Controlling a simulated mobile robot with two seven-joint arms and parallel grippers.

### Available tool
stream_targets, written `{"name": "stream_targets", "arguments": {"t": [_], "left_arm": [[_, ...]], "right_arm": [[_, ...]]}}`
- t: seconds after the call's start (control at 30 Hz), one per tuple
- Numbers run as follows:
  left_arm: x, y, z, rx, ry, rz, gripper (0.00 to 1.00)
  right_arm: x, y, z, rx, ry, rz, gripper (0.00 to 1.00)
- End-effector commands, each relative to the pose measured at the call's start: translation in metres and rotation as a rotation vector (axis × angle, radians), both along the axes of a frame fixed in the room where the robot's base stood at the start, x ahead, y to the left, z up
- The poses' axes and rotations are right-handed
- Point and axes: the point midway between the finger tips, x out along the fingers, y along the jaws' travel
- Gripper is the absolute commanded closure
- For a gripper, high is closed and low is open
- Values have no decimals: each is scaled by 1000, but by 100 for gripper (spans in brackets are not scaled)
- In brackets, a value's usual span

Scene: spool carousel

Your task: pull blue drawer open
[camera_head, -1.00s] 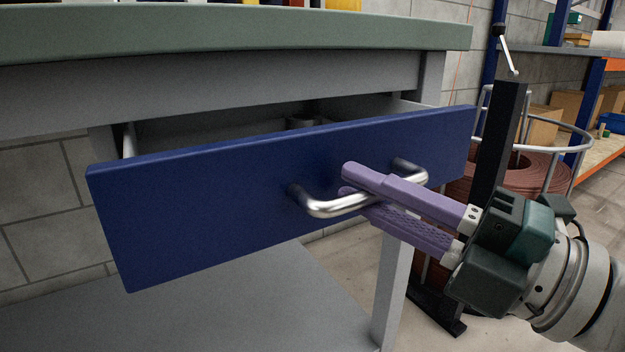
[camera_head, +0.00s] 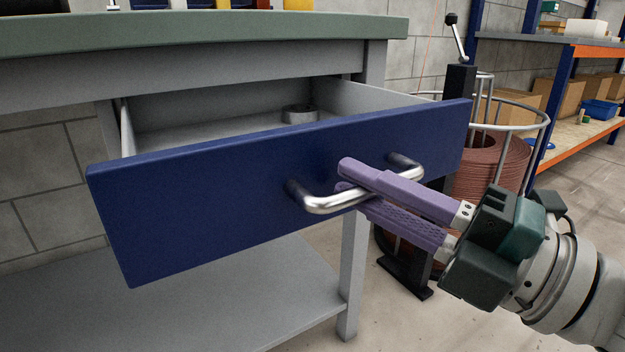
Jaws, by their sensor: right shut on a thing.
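The blue drawer (camera_head: 220,205) stands partly open under the green-topped workbench (camera_head: 200,26). Its grey inside and part of its floor show behind the blue front. A silver bar handle (camera_head: 325,202) is fixed on the front. My right gripper (camera_head: 345,178) comes in from the right, with its purple fingers shut on the handle, one finger above the bar and one below. A round grey metal object (camera_head: 299,114) lies inside the drawer near the back. My left gripper is not in view.
A carousel with reddish-brown coiled spools (camera_head: 490,165) inside a metal ring frame and a black post (camera_head: 455,110) stand behind the drawer at right. Shelving (camera_head: 590,52) with boxes is farther back. The bench's lower shelf (camera_head: 240,295) lies below the drawer.

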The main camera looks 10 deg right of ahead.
Motion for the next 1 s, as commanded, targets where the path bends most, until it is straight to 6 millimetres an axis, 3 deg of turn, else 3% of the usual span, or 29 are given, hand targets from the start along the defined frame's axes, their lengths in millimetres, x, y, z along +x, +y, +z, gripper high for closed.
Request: {"name": "stream_targets", "arguments": {"t": [0.13,0.17,0.4,0.77,1.0], "left_arm": [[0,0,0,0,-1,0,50],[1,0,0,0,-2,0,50],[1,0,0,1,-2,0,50],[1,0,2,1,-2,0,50],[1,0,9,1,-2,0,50]], "right_arm": [[0,0,0,-1,0,0,100],[0,0,0,-1,0,0,81],[0,0,0,-1,0,0,54],[-6,-5,-2,-1,3,0,53],[-39,-36,-9,-3,5,-1,53]]}}
